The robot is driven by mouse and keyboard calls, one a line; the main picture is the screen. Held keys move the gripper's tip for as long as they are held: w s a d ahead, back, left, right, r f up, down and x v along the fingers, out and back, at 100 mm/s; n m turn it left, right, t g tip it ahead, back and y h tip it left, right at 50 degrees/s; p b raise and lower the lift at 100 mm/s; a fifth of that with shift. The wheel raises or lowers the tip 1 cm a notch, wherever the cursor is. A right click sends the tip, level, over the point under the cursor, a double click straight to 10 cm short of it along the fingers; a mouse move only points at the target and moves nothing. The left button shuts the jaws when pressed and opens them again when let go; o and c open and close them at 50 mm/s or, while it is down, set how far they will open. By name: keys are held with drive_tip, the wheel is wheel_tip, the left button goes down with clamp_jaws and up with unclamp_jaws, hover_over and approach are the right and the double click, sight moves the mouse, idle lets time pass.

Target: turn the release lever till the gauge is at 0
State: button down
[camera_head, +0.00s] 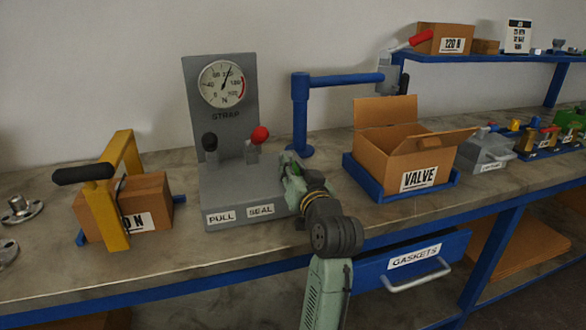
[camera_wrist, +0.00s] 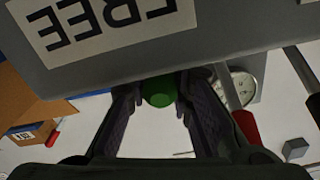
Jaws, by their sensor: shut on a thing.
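The grey strap unit (camera_head: 233,185) stands on the bench with its round gauge (camera_head: 222,84) on the upright plate. The gauge needle points up and slightly right, well away from 0, near the 120 side. My gripper (camera_head: 290,168) is at the unit's right end and covers the release lever there. In the wrist view, my gripper (camera_wrist: 160,105) has its fingers shut around the green knob (camera_wrist: 158,90) beside the FREE label (camera_wrist: 95,20). The black-knobbed lever (camera_head: 210,145) is above PULL and the red-knobbed lever (camera_head: 258,138) above SEAL.
A blue post with a horizontal arm (camera_head: 300,115) stands just behind my gripper. The open VALVE carton (camera_head: 405,155) is to the right. A strapped carton (camera_head: 150,195) with a yellow frame (camera_head: 122,160) is to the left. A GASKETS drawer (camera_head: 415,262) juts out below.

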drive_tip(key=shift+d+y, duration=0.15)
drive_tip(key=shift+y, duration=0.15)
drive_tip(key=shift+w+d+n+g+y+b, duration=0.15)
drive_tip(key=shift+d+n+g+y+b, duration=0.15)
drive_tip(key=shift+n+y, duration=0.25)
drive_tip(key=shift+w+d+n+g+y+b, duration=0.1)
drive_tip(key=shift+d+n+g+y, duration=0.05)
drive_tip(key=shift+n+g+y, duration=0.35)
drive_tip(key=n+g+y, duration=0.1)
drive_tip(key=d+n+y+b, duration=0.1)
drive_tip(key=y, duration=0.1)
drive_tip(key=shift+w+f+g, duration=0.1)
drive_tip(key=shift+w+g, duration=0.25)
drive_tip(key=shift+g, duration=0.05)
drive_tip(key=shift+w+d+n+g+y+b, duration=0.2)
drive_tip(key=shift+w+n+g+y+b, duration=0.15)
drive_tip(key=shift+n+g+y, duration=0.55)
drive_tip(key=shift+w+d+n+g+y+b, duration=0.2)
drive_tip(key=shift+w+n+g+y+b, duration=0.1)
drive_tip(key=shift+n+g+y, duration=0.55)
drive_tip(key=shift+w+d+n+g+y+b, duration=0.3)
drive_tip(key=shift+n+g+y, duration=0.35)
drive_tip(key=shift+g, duration=0.4)
drive_tip(key=shift+a, duration=0.1)
drive_tip(key=c, duration=1.4)
unclamp_jaws()
drive_tip(key=shift+s, duration=0.1)
drive_tip(key=v, duration=1.2)
